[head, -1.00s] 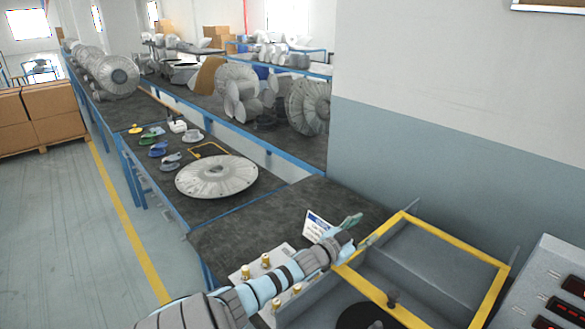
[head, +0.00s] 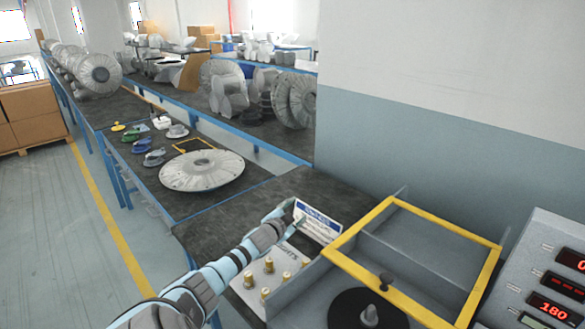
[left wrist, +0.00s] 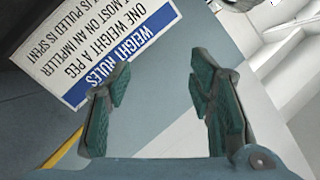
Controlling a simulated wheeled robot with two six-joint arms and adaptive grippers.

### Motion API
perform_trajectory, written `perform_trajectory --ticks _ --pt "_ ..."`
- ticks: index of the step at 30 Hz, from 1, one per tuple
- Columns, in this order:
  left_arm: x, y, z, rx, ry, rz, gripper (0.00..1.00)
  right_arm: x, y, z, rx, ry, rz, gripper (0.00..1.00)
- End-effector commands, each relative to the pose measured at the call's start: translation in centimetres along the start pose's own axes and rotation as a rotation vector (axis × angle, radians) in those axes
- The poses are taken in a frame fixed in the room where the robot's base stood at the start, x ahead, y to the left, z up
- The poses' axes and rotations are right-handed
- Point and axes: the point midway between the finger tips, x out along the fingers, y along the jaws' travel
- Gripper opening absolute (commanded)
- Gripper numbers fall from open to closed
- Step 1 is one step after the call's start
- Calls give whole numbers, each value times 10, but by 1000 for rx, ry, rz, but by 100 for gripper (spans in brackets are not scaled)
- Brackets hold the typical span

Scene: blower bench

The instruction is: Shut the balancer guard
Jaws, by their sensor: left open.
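The balancer guard (head: 446,218) is a yellow-edged frame with a black knob (head: 386,282) on its near edge. It sits over the back part of the grey balancer box. The black disc (head: 345,311) with its grey cone lies uncovered in front of that near edge. My left gripper (head: 294,213) is left of the guard, at the left edge of the rules card, and touches neither the guard nor its knob. In the left wrist view the left gripper (left wrist: 162,92) is open with nothing between its fingers. My right gripper is not in view.
The white and blue rules card (head: 319,226) stands at the box's back left and fills the upper left of the wrist view (left wrist: 95,45). A plate (head: 246,292) with several brass pegs lies below my left arm. A display panel (head: 545,285) stands right. A finned disc (head: 203,170) lies on the bench.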

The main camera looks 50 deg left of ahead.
Motion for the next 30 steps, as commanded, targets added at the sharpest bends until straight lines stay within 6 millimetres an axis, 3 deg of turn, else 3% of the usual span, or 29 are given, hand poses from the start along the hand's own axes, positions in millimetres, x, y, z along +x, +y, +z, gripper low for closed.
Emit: perform_trajectory --ticks 8,11,14,15,18,20,22,26,30 --pt "-1 1 -3 -4 8 2 48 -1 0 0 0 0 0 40" --pt "-14 10 -34 -57 114 38 48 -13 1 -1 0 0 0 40" --pt "-56 44 -103 -194 341 194 48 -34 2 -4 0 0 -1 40" --pt "-83 64 -131 -263 429 301 48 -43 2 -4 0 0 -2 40" --pt "-151 117 -174 -411 559 592 48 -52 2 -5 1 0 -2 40" --pt "-177 162 -162 -474 586 741 48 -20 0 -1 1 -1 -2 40" --pt "-190 188 -152 -506 591 821 48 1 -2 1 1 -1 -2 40" --pt "-200 205 -154 -532 594 884 48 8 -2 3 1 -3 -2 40" --pt "-188 214 -175 -536 596 881 48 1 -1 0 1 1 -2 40"
